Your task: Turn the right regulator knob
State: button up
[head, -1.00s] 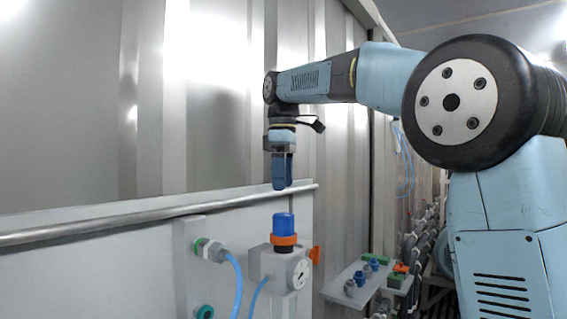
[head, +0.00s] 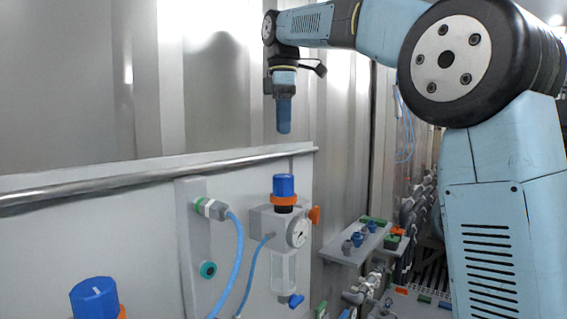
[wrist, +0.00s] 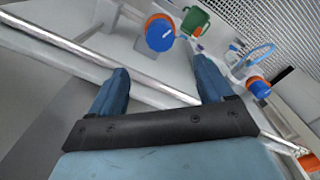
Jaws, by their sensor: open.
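The right regulator (head: 297,232) is a grey block with a round gauge on the panel. Its blue knob (head: 284,185) points up. My gripper (head: 284,130) hangs downward above this knob, with a clear gap between them. In the wrist view my gripper (wrist: 158,85) has its two blue fingers wide apart, with nothing held. What appears to be the same knob (wrist: 160,33) shows beyond the fingertips, near the top edge. A second blue knob (head: 95,300) is at the lower left of the head view and appears at the right in the wrist view (wrist: 258,87).
A metal rail (head: 150,178) runs along the panel top, close below my gripper. A blue hose (head: 238,260) curves from a green-ringed fitting left of the right regulator. An orange lever (head: 315,215) sticks out at its right. A small shelf (head: 345,246) with fittings is farther right.

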aim_at(284, 175)
notch_tip(284, 175, down, 14)
jog(key=n, duration=0.5)
jog(key=shift+r+n, duration=0.2)
jog(key=shift+n, duration=0.2)
dwell(0.3)
jog(key=c, duration=1)
